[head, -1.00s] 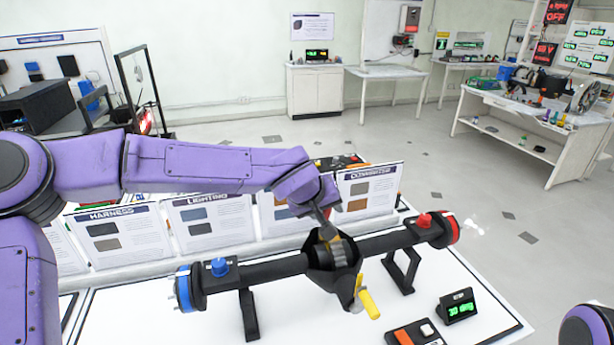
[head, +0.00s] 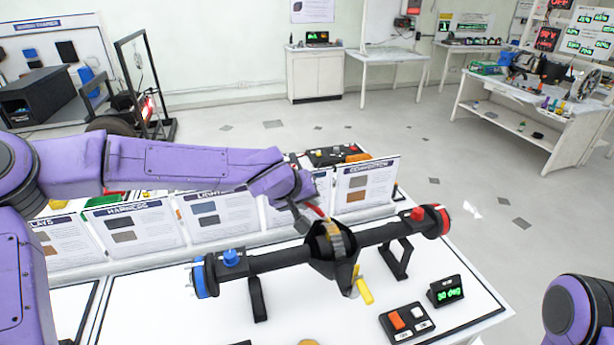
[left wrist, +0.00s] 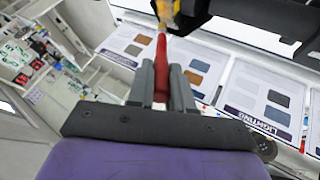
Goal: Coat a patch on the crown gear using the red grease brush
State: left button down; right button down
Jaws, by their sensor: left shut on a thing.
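The axle (head: 280,259) stands on supports on the white bench, with a blue end at left and a red end at right. The crown gear (head: 337,240) shows as a grey and brownish toothed ring in the axle's open centre housing. My left gripper (head: 302,222) is just left of and above the housing. It is shut on the red grease brush (head: 317,211), whose red handle (left wrist: 161,65) shows between the fingers in the left wrist view. The brush's far end is near the gear; I cannot tell whether they touch. My right gripper is out of view.
A yellow-handled part (head: 363,290) hangs below the housing. An orange-and-white switch box (head: 407,321) and a green display (head: 446,291) stand at the bench's front right. Upright information cards (head: 216,217) line the back.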

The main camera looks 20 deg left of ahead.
pick_arm(q)
jog(key=shift+s+a+r+p, duration=0.1)
jog(key=shift+a+r+p, duration=0.1)
jog(key=shift+r+p, duration=0.85)
jog(key=shift+r+b, duration=0.3)
jog(key=shift+r, duration=0.4)
jog(key=shift+d+r, duration=0.1)
jog(key=shift+r, duration=0.55)
jog(key=shift+w+d+r+g+y, duration=0.25)
jog(key=shift+w+g, duration=0.15)
jog(key=shift+g, duration=0.1)
jog(key=shift+w+d+r+g+y, duration=0.1)
jog(key=shift+w+d+g+y, duration=0.2)
jog(key=shift+g, duration=0.2)
jog(key=shift+w+d+r, duration=0.1)
jog(key=shift+w+d, duration=0.15)
jog(key=shift+d, duration=0.05)
jog(key=shift+a+g, duration=0.1)
jog(key=shift+g, duration=0.2)
